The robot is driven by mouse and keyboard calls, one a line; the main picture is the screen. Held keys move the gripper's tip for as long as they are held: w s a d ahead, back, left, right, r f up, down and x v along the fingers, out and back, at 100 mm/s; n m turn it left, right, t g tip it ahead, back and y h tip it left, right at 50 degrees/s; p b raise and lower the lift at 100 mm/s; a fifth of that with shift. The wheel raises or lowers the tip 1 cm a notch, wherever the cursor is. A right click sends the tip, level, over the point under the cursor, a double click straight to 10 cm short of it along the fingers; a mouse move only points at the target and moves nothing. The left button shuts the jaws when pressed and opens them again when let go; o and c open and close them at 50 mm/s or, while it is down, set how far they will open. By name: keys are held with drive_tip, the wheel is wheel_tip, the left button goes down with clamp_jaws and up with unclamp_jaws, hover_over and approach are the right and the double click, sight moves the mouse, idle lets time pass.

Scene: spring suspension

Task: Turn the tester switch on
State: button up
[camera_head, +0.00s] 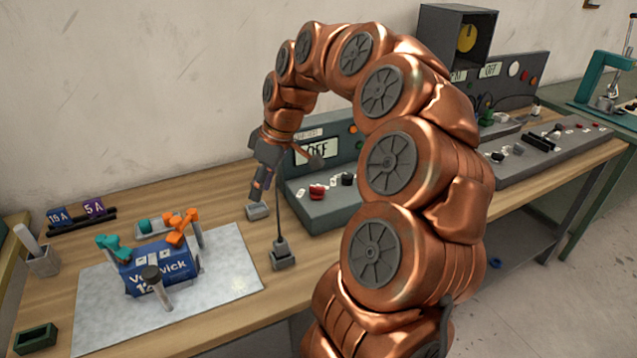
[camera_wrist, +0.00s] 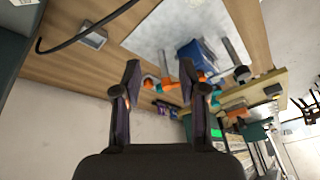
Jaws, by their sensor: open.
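The grey-green tester (camera_head: 330,205) stands at the back of the bench against the wall, partly hidden by my arm. Its display (camera_head: 316,150) reads OFF. A red terminal (camera_head: 318,191) and a black terminal (camera_head: 347,179) sit on its sloped front. A small orange round part (camera_head: 353,129) shows on its upright panel beside my arm. I cannot clearly make out the switch. My gripper (camera_head: 261,182) is at the tester's left end, above the bench. In the wrist view its two dark fingers (camera_wrist: 159,78) are apart with nothing between them.
A dark cable rises from a grey clamp (camera_head: 282,255) near my gripper; another grey block (camera_head: 257,210) is close by. A blue battery box (camera_head: 160,267) with teal and orange clamps stands on a pale mat (camera_head: 235,278). A second tester (camera_head: 545,150) stands at right.

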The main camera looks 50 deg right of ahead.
drive_tip(key=w+d+f+t, duration=0.1)
drive_tip(key=d, duration=0.9)
approach(318, 187)
drive_tip(key=f, duration=0.1)
drive_tip(key=shift+m+t+h, duration=0.3)
drive_tip(key=shift+h, duration=0.1)
drive_tip(key=shift+a+p+x, duration=0.2)
drive_tip(key=shift+p+x, duration=0.65)
drive_tip(key=shift+x, duration=1.2)
drive_tip(key=shift+a+p+x, duration=0.2)
drive_tip(key=shift+p+x, duration=0.6)
drive_tip(key=shift+x, duration=1.25)
drive_tip(key=shift+c, duration=0.2)
drive_tip(key=shift+r, duration=0.1)
clamp_jaws()
